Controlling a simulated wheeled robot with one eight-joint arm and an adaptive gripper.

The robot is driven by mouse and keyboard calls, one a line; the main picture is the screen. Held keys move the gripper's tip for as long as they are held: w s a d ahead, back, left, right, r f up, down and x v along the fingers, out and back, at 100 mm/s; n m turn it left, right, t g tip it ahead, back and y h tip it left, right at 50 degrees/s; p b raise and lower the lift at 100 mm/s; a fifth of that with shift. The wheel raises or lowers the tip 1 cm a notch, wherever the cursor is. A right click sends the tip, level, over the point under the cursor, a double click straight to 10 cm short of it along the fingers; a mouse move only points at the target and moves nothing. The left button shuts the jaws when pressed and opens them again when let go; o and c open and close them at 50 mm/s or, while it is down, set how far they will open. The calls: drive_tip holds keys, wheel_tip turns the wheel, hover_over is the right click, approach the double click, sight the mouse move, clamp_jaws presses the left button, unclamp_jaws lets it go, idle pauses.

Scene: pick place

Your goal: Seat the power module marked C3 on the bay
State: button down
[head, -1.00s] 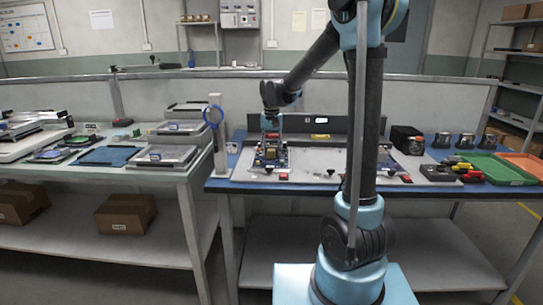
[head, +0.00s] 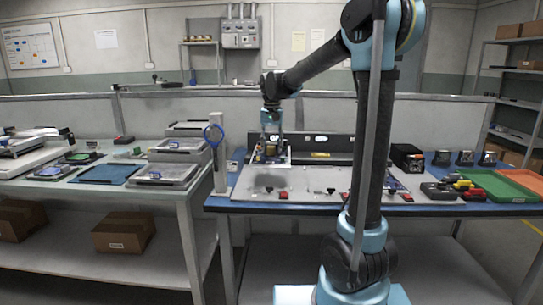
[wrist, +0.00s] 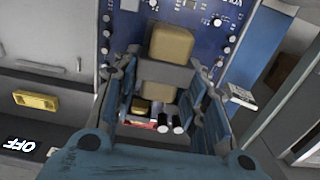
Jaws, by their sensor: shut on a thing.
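My gripper (head: 270,140) is at the back left of the bench, above a grey fixture plate (head: 312,180). It is shut on a power module, a blue circuit board (wrist: 208,22) with tan blocks (wrist: 170,45) and small dark cylinders. The module also shows below my gripper in the head view (head: 270,157). A dark shadow on the plate beneath suggests the module is held clear of it. I cannot read a C3 mark on it. I cannot tell the exact bay outline.
A dark panel (head: 325,143) stands behind the plate. A black box (head: 406,157), several dark round-faced units, tools, and green (head: 492,184) and orange trays are to the right.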

drive_tip(key=shift+r, duration=0.75)
drive_tip(key=shift+r, duration=0.35)
drive_tip(key=shift+r, duration=0.35)
drive_tip(key=shift+r, duration=0.35)
drive_tip(key=shift+r, duration=0.35)
drive_tip(key=shift+r, duration=0.1)
drive_tip(key=shift+s, duration=0.1)
